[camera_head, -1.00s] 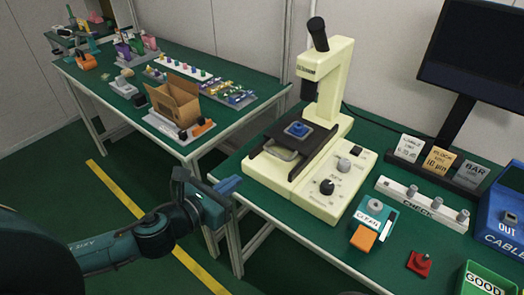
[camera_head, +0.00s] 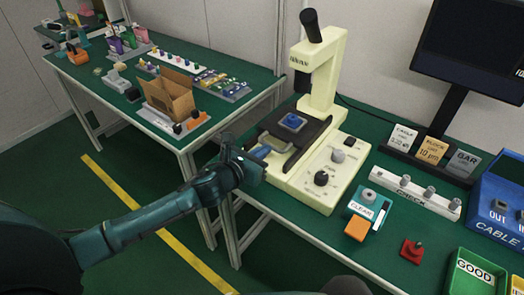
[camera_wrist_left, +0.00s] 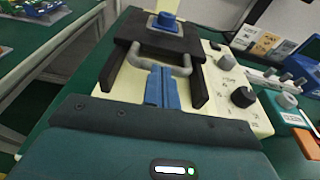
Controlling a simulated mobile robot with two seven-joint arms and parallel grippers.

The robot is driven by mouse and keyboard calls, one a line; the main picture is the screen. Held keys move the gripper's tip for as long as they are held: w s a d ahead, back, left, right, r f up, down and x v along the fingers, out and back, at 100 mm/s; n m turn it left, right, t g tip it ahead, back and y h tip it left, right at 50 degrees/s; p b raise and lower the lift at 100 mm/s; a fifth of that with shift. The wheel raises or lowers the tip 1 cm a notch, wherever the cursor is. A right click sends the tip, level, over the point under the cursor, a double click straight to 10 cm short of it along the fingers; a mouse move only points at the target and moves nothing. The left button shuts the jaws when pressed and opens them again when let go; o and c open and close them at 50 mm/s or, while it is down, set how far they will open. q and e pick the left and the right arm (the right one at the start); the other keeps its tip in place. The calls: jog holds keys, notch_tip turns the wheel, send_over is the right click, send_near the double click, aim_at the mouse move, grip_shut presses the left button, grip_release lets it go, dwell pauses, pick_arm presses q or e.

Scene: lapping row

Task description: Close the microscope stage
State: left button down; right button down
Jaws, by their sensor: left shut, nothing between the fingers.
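The cream microscope (camera_head: 318,80) stands on the green bench. Its dark stage (camera_head: 289,131) sticks out toward the front left on two rails, with a blue piece (camera_head: 293,122) on top. In the left wrist view the stage (camera_wrist_left: 158,38) has a grey loop handle (camera_wrist_left: 152,62) at its near edge. My left gripper (camera_head: 259,153) has its blue fingers shut and empty, close to the stage's front. In the wrist view the fingertips (camera_wrist_left: 161,84) lie just in front of the handle; I cannot tell whether they touch it. My right gripper is not in view.
A knob (camera_head: 321,178) stands on the microscope base. To the right are a CLEAN box (camera_head: 364,208), a CHECK rack (camera_head: 419,193), a red piece (camera_head: 412,250), a GOOD bin (camera_head: 478,272) and a blue cable bin (camera_head: 497,203). A second bench (camera_head: 100,75) holds a cardboard box.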

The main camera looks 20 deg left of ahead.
aim_at(279, 136)
pick_arm(q)
jog(key=x, duration=0.3)
jog(key=shift+w+d+r, duration=0.15)
jog(key=shift+w+r, duration=0.15)
jog(key=shift+r, duration=0.15)
jog(key=shift+r, duration=0.15)
jog(key=shift+p, duration=0.3)
